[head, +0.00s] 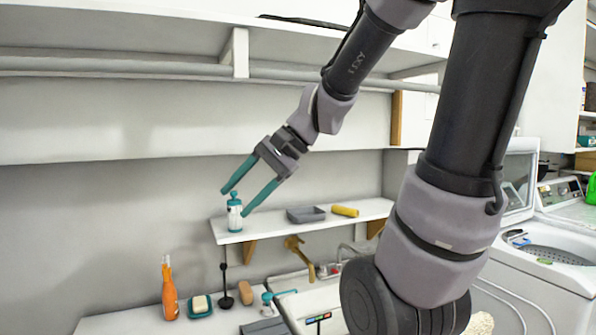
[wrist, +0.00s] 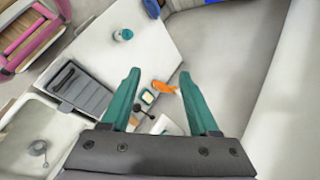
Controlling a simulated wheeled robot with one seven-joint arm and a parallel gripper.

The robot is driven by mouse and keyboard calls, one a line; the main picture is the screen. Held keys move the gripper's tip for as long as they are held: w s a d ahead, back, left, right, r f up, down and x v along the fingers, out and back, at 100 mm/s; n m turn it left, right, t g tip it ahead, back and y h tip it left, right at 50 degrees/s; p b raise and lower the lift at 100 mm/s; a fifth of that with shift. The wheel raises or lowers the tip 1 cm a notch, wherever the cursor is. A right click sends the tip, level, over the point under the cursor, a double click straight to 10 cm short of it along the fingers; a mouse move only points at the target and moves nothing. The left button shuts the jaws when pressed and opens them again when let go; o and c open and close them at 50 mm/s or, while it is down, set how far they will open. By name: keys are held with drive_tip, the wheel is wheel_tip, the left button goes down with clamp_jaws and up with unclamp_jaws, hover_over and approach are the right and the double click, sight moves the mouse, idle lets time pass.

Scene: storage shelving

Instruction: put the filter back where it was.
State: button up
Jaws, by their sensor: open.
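My gripper (head: 235,203) is open, its two teal fingers spread and pointing down-left over the left end of the small wall shelf (head: 270,234). A white and teal bottle-like item (head: 235,216) shows upright at that shelf end, between the fingertips in the head view; I cannot tell whether they touch it. In the wrist view my gripper (wrist: 164,98) is also open. A yellow cylinder (head: 345,211) lies farther right on the shelf. I cannot tell for sure which item is the filter.
A grey tray (head: 305,214) sits mid-shelf. Below are an orange bottle (head: 169,290), a soap dish (head: 200,307), a brown brush (head: 246,293) and a sink (head: 330,305). A longer shelf (head: 150,152) runs above. A washing machine (head: 545,255) stands at right.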

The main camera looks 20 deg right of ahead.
drive_tip(key=s+d+r+n+t+h, duration=0.1)
drive_tip(key=d+r+n+t+h, duration=0.1)
drive_tip(key=d, duration=0.3)
drive_tip(key=s+d+r+n+t+h, duration=0.2)
drive_tip(key=d+h, duration=0.2)
drive_tip(key=d, duration=0.1)
drive_tip(key=shift+d+r, duration=0.3)
drive_tip(key=shift+r, duration=0.05)
